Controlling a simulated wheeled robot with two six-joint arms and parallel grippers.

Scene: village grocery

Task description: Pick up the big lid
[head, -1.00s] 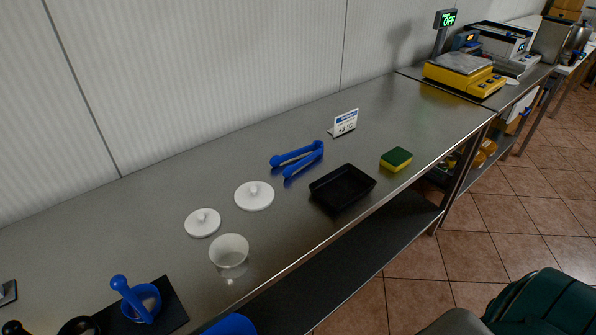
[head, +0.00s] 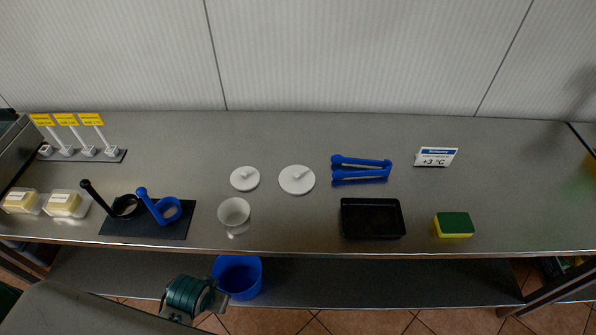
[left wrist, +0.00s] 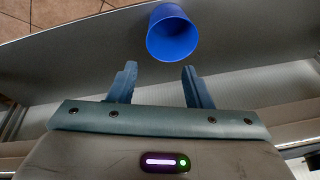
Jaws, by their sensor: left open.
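The big lid (head: 297,181), a white disc with a small knob, lies flat on the steel counter (head: 290,225). A smaller white lid (head: 245,179) lies just left of it, apart. A white cup (head: 234,213) stands uncovered in front of the small lid. My left gripper (head: 210,299) is low in front of the counter's edge, below and left of the big lid. In the left wrist view its fingers (left wrist: 159,72) are apart with nothing between them, and no lid shows there. My right gripper is out of view.
Blue tongs (head: 362,169), a black tray (head: 372,219), a sponge (head: 454,225) and a sign (head: 435,157) lie to the right. A dark mat (head: 177,226) with scoop-like tools is left. A blue bucket (head: 237,276) is under the counter; it also shows in the left wrist view (left wrist: 172,35).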

